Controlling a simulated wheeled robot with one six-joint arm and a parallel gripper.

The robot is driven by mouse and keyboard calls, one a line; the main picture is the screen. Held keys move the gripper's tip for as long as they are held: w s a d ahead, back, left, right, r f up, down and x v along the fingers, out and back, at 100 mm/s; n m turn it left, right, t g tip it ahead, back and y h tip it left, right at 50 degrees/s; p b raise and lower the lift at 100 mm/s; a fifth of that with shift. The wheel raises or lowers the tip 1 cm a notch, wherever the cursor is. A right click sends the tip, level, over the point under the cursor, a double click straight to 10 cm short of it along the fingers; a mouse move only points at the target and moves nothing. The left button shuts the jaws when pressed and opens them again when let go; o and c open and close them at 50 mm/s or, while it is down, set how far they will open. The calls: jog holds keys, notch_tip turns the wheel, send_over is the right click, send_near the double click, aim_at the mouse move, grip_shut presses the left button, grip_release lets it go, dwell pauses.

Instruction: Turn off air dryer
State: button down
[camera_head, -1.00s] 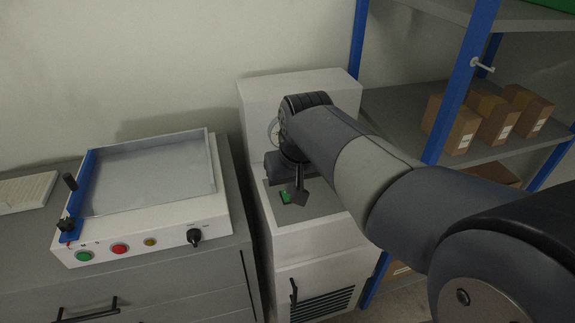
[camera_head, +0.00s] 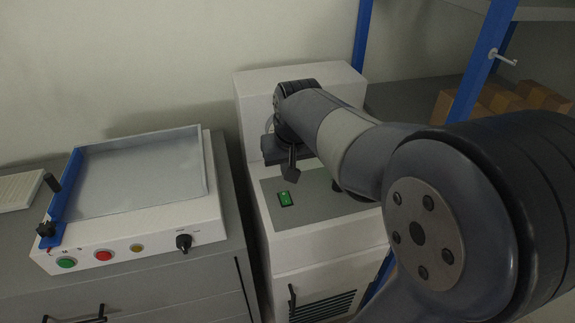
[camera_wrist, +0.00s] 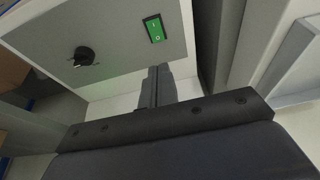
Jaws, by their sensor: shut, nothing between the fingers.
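The air dryer (camera_head: 345,238) is a white cabinet with a grey top panel (camera_head: 318,200). A green rocker switch (camera_head: 285,199) sits on that panel. In the wrist view the switch (camera_wrist: 154,28) shows I and O marks and looks bright green; I cannot tell which side is pressed. My gripper (camera_head: 291,176) is shut and empty, just behind and above the switch in the head view. In the wrist view its closed fingertips (camera_wrist: 160,72) are close to the O end of the switch, with a visible gap.
A white machine with a tray (camera_head: 140,230), buttons and a black knob stands on a grey drawer cabinet (camera_head: 165,290) at left. A blue-post shelf (camera_head: 484,55) with cardboard boxes (camera_head: 498,98) stands at right. The dryer's raised back block (camera_head: 255,90) is behind my gripper.

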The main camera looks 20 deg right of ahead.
aim_at(285, 200)
jog(key=x, duration=0.3)
jog(key=b+x, duration=0.1)
jog(key=x, duration=0.6)
jog(key=shift+s+f, duration=0.2)
jog(key=shift+s, duration=0.2)
jog(key=shift+w+f, duration=0.1)
jog(key=shift+f, duration=0.15)
jog(key=shift+s+b, duration=0.3)
jog(key=shift+s, duration=0.6)
